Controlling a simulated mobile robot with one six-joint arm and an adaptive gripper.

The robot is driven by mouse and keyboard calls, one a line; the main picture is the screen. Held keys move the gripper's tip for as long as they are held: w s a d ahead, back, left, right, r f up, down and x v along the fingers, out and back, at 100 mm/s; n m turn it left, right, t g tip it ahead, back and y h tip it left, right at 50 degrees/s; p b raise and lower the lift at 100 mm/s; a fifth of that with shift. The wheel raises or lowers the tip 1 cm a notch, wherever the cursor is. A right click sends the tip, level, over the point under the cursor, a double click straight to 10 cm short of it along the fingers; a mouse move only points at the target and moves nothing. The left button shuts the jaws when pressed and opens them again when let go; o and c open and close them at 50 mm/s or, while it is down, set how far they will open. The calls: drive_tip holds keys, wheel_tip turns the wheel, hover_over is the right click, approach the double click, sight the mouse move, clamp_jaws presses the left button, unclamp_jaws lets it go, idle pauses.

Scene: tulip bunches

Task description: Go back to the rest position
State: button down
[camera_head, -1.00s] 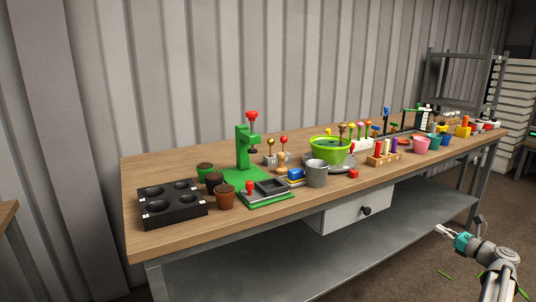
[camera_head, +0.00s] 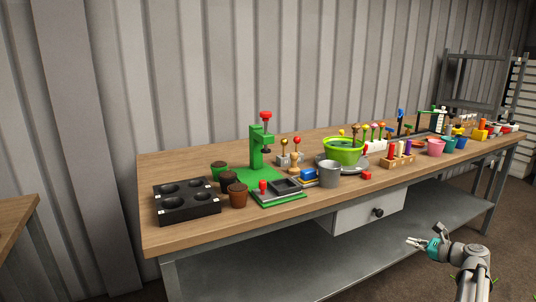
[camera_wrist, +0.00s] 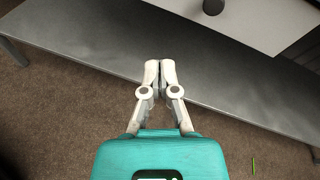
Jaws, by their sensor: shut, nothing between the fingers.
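My gripper (camera_head: 416,241) is at the lower right of the head view, in front of the workbench (camera_head: 245,226) and below its top. In the wrist view the gripper (camera_wrist: 160,66) has its two pale fingers together, shut, with nothing between them. Its teal body fills the bottom of that view. The fingers show over the grey lower shelf (camera_wrist: 220,98) and the brown floor (camera_wrist: 60,125), apart from any object.
A white drawer (camera_head: 365,212) with a dark knob (camera_head: 378,212) hangs under the benchtop. On top stand a black holed tray (camera_head: 187,209), a green press (camera_head: 257,150), a lime bowl (camera_head: 343,153), a grey mug (camera_head: 329,174) and several coloured pots. Open floor lies at the lower right.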

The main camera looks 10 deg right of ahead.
drive_tip(key=a+f+n+g, duration=0.4)
drive_tip(key=a+n, duration=0.2)
drive_tip(key=a, duration=0.5)
drive_tip(key=a+f+n+g, duration=0.4)
drive_tip(key=a+n, duration=0.1)
drive_tip(key=a, duration=0.7)
drive_tip(key=s+a+f+n+g+h+p, duration=0.1)
drive_tip(key=s+a+f+n+g+h, duration=0.2)
drive_tip(key=s+a+n, duration=0.45)
drive_tip(key=s+a+f+n+g+h+p, duration=0.15)
drive_tip(key=s+a+n+h, duration=0.25)
drive_tip(key=a+n, duration=0.5)
wheel_tip(320, 180, up, 38)
drive_tip(key=m+p, duration=0.1)
drive_tip(key=p, duration=3.6)
drive_tip(key=shift+s+a+r+g+h, duration=0.15)
drive_tip(key=shift+a+r+g+h, duration=0.05)
drive_tip(key=shift+a+g+h, duration=0.15)
